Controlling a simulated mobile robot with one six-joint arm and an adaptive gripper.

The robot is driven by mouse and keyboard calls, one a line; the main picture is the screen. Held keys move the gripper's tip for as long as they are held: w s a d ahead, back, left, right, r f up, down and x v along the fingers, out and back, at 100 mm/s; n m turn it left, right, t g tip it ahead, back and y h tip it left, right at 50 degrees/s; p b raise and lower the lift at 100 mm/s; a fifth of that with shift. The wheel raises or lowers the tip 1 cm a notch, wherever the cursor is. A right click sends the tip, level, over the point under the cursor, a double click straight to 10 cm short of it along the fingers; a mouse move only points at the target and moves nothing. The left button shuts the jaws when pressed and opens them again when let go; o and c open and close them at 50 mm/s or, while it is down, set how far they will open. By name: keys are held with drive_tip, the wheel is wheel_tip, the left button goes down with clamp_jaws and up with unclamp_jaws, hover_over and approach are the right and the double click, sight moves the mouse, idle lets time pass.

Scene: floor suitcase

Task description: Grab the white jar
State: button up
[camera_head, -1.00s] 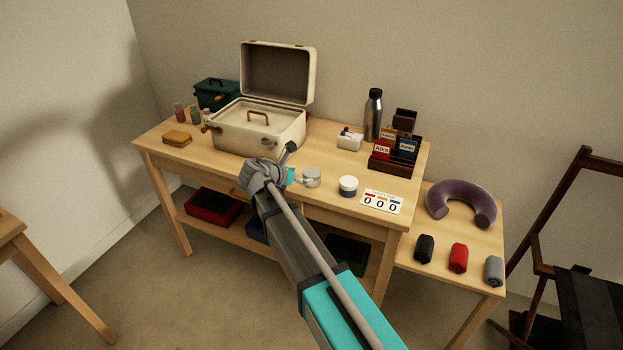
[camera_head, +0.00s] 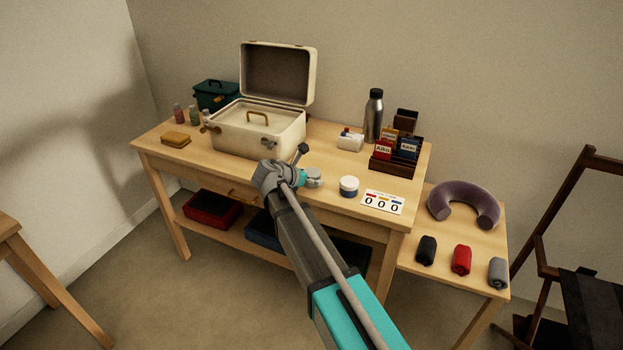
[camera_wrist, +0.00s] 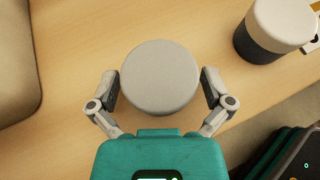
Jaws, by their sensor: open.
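A round, pale white-grey jar (camera_wrist: 160,72) is seen from above in the wrist view, on the wooden table. My gripper (camera_wrist: 160,88) is open, with one finger on each side of it. A narrow gap shows at each finger. In the head view, my gripper (camera_head: 303,178) is at the table's front part, and the jar there is largely hidden by it.
An open cream suitcase (camera_head: 258,133) stands behind and left of my gripper. A counter card (camera_head: 383,202) lies right of the second jar. A metal bottle (camera_head: 373,115) and a dark organiser box (camera_head: 393,166) stand at the back right. The table's front edge is close.

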sight(312, 172)
drive_tip(key=c, duration=1)
drive_tip(key=shift+r, duration=0.2)
wheel_tip(312, 172, up, 3)
drive_tip(key=p, duration=0.3)
drive_tip(key=s+r+p, duration=0.3)
drive_tip(key=s, duration=0.1)
drive_tip(key=s+r+p, duration=0.3)
drive_tip(key=s, duration=0.2)
drive_tip(key=s+r+p, duration=0.3)
drive_tip(key=s+p, duration=0.1)
drive_tip(key=s, duration=0.1)
drive_tip(key=shift+d+r, duration=0.25)
drive_tip(key=shift+r, duration=0.1)
